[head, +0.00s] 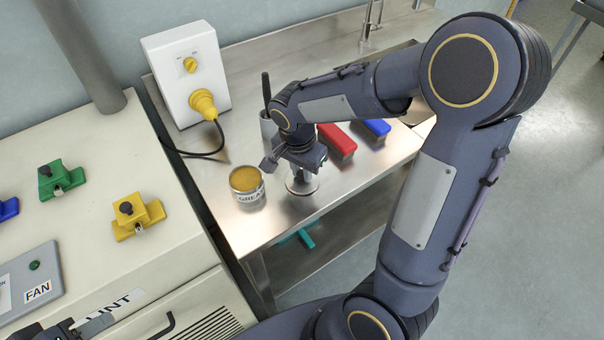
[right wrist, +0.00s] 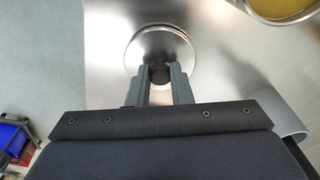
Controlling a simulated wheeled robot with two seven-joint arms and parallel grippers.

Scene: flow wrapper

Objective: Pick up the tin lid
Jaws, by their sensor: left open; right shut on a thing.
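The tin lid (head: 303,187) is a round, shiny metal disc below my right gripper (head: 300,172) in the head view. In the right wrist view the lid (right wrist: 180,45) lies beyond the fingers, and my right gripper (right wrist: 160,78) is shut on its small dark knob. I cannot tell whether the lid touches the bench or is just above it. The open grease tin (head: 247,188), filled with yellow grease, stands to the left of the lid; its rim also shows in the right wrist view (right wrist: 285,14). My left gripper (head: 62,329) shows only partly at the lower left edge, away from the lid.
The steel bench (head: 255,225) holds a red block (head: 338,141), a blue block (head: 376,128) and a grey cup (head: 268,126) behind my right gripper. A white box with a yellow plug (head: 187,75) stands at the back left. The machine (head: 100,195) is left of the bench.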

